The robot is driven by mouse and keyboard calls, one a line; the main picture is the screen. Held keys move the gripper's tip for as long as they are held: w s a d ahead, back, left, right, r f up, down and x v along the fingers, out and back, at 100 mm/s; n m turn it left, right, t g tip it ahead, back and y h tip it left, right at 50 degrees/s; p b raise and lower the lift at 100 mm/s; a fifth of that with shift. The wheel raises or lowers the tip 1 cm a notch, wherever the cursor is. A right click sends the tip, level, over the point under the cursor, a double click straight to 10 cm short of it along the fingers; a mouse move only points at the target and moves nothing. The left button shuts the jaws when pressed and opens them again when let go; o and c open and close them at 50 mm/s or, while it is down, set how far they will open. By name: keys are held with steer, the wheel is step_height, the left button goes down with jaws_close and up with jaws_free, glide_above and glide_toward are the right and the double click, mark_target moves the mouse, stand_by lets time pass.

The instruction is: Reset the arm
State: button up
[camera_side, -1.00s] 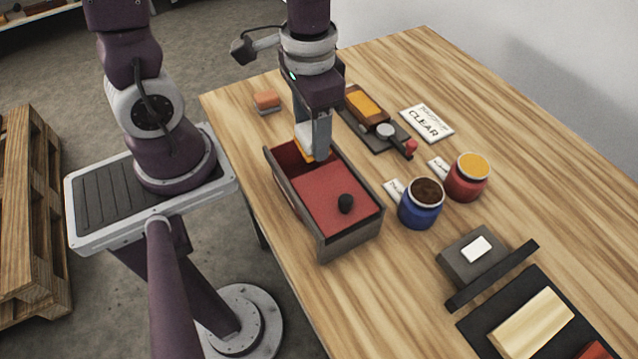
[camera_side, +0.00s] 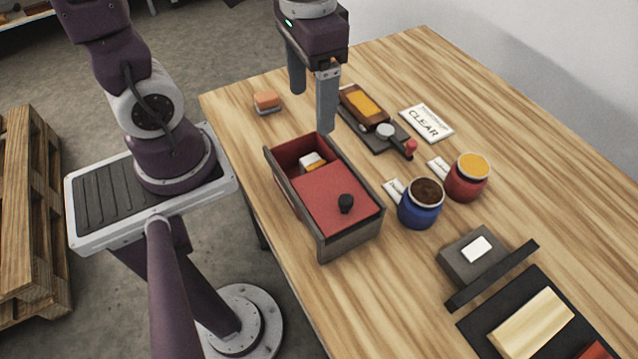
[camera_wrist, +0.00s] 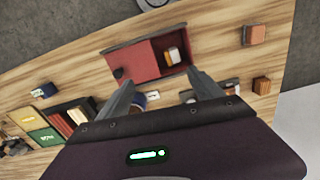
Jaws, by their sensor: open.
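My gripper (camera_side: 312,108) is open and empty, held above the far end of a grey box with a red inside (camera_side: 290,152). Its two fingers also show spread apart in the wrist view (camera_wrist: 165,95). A red lid with a black knob (camera_side: 330,192) covers the near part of the box. A small white and orange block (camera_side: 313,162) lies in the uncovered far part, apart from my fingers. The box (camera_wrist: 147,52) and the block (camera_wrist: 172,56) also show in the wrist view.
An orange block (camera_side: 267,100), a dark tray with an amber piece (camera_side: 366,104) and a CLEAR card (camera_side: 427,123) lie around the box. A blue jar (camera_side: 421,208) and red jar (camera_side: 466,182) stand to its right. A grey block (camera_side: 472,260) and black mat (camera_side: 480,323) are nearer.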

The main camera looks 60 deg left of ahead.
steer(key=s+a+r+t, duration=0.2)
steer(key=s+r+t, duration=0.3)
steer(key=s+r, duration=0.1)
steer(key=shift+a+r+n+t, duration=0.3)
steer(key=shift+a+r+n, duration=0.1)
steer(key=shift+r, duration=0.25)
steer(key=shift+w, duration=0.1)
stand_by(0.8)
